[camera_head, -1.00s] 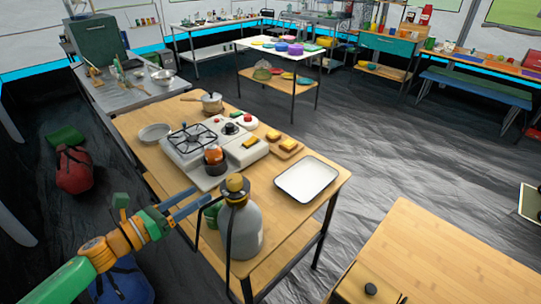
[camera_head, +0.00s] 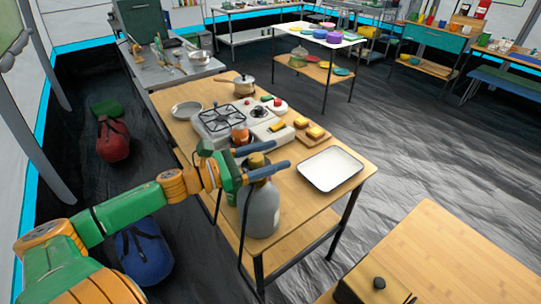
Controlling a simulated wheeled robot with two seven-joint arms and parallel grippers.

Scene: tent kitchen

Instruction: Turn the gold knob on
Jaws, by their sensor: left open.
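The gold knob (camera_head: 257,160) sits on top of a grey gas bottle (camera_head: 262,210) at the near left end of the wooden table. My left gripper (camera_head: 280,155) is open, with its two blue fingers pointing right. In the picture the knob shows between the two fingers, partly covered by them. I cannot tell whether the fingers touch it. My green and orange left arm comes in from the lower left. My right gripper is not in view.
A camp stove (camera_head: 232,122) stands on the wooden table (camera_head: 300,205) behind the bottle. A white tray (camera_head: 331,168) lies to the bottle's right. A second wooden table (camera_head: 440,255) is at the lower right. Open dark floor lies beyond.

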